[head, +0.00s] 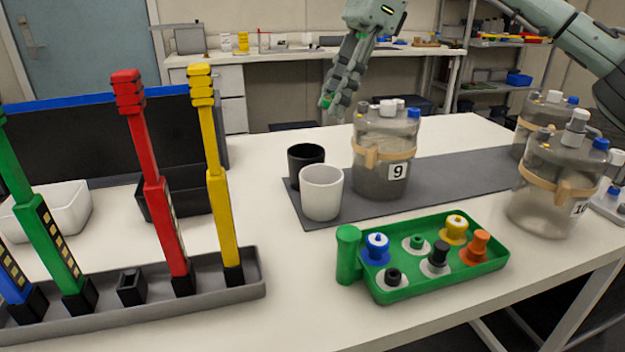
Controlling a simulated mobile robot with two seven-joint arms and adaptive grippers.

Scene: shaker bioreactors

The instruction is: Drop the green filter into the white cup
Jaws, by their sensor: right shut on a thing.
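The white cup (321,198) stands upright on a dark grey mat, in front of the black cup (306,156). My right gripper (334,98) points down in the upper middle. It is shut on a small green piece (326,101), likely the green filter, mostly hidden by the fingers. In the picture it hangs above the cups and apart from them; its exact depth over them is hard to tell. Another green-topped piece (416,243) sits in the green tray (375,288). My left gripper is not in view.
A vessel labelled 9 (385,158) stands right of the cups, close to my right gripper. More vessels (560,185) stand at the right. A rack (215,290) with tall coloured tools is at the left. The table front between rack and tray is clear.

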